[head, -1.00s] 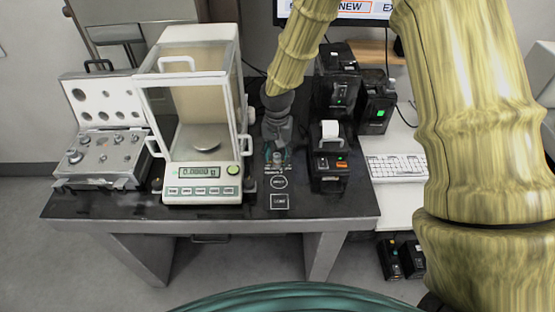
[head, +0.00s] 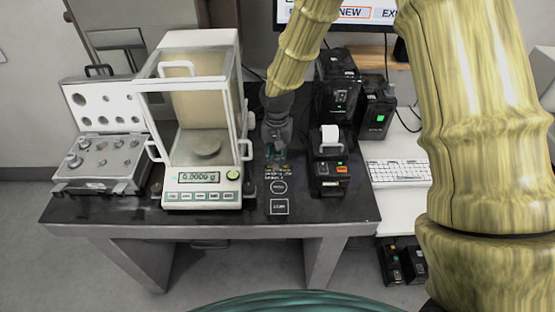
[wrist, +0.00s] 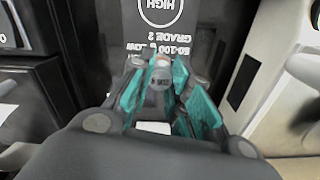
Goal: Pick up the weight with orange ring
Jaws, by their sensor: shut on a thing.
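My gripper (head: 274,158) is over the black table, between the glass-sided balance and the small printer. In the wrist view its teal fingers (wrist: 160,85) are shut on a small silver weight (wrist: 158,79). A hint of orange shows at the weight's far end; the ring itself is too small to make out clearly. In the head view the weight is too small to tell apart from the fingertips. The printed markings on the table lie below and beyond the fingers.
The balance (head: 203,204) stands left of my gripper and reads about zero. An open weight case (head: 125,184) with several weights is at far left. The printer (head: 329,170) and other black devices (head: 376,108) stand close on the right. A keyboard (head: 398,172) lies farther right.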

